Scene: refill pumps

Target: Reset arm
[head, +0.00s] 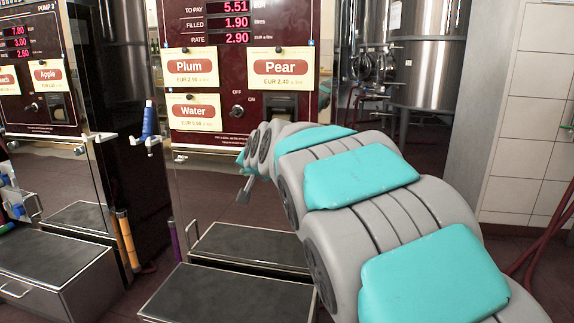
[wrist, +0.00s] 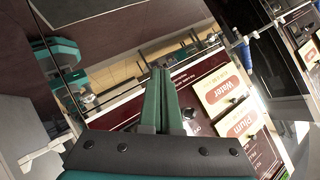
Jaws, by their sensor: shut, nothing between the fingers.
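My arm reaches from the lower right of the head view toward the dark red front of the middle pump (head: 222,110). My gripper (wrist: 160,72) is shut and empty; its green fingers lie together in the wrist view. In the head view the gripper is mostly hidden behind my arm's grey and turquoise links. The wrist view is tilted and shows the Water label (wrist: 226,97) and the Plum label (wrist: 241,127) to the right of the fingers. I cannot tell the exact gap between the fingers and the pump front.
A step with a dark top (head: 230,295) stands below the middle pump, and another step (head: 55,272) is at the left. A blue nozzle (head: 148,122) hangs between the pumps. Steel tanks (head: 432,55) and a tiled wall (head: 525,130) are at the right.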

